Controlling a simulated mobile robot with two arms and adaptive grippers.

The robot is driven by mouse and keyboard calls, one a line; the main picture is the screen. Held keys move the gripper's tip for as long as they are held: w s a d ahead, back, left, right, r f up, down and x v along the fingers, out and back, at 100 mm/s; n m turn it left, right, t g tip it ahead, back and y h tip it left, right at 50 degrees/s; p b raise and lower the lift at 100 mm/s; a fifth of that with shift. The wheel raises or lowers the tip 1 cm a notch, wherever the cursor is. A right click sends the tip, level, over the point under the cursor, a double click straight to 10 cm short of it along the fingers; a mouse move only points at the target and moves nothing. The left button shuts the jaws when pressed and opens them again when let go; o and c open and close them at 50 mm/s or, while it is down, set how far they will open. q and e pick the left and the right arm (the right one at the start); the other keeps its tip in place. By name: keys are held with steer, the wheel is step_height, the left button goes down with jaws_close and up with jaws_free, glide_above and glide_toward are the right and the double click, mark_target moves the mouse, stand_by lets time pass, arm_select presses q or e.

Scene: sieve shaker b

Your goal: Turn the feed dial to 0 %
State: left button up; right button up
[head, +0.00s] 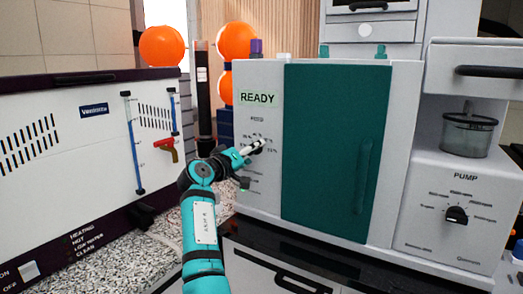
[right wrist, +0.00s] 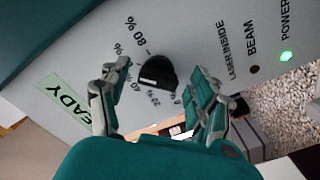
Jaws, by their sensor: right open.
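The feed dial (right wrist: 157,72) is a black knob on the light grey machine panel, with percent marks printed around it; 80 % is readable in the right wrist view. I cannot tell for sure which mark it points at. In the head view my right gripper mostly hides it, below the FEED label (head: 257,118). My right gripper (head: 254,147) is open in front of the panel. In the right wrist view its two fingers (right wrist: 157,98) stand apart on either side of the dial, with no clear contact. My left gripper is out of view.
A green READY display (head: 258,98) sits above the dial. The teal door (head: 330,150) with its handle is just right. A lit green POWER lamp (right wrist: 286,56) and a dark BEAM lamp (right wrist: 254,69) are near the dial. A pump knob (head: 456,214) is farther right.

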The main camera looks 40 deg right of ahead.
steer(key=shift+d, duration=0.1)
steer(key=shift+r, duration=0.1)
steer(key=shift+c, duration=0.4)
steer(key=c, duration=1.1)
steer(key=shift+n+p, duration=13.5)
steer(key=shift+p, duration=0.45)
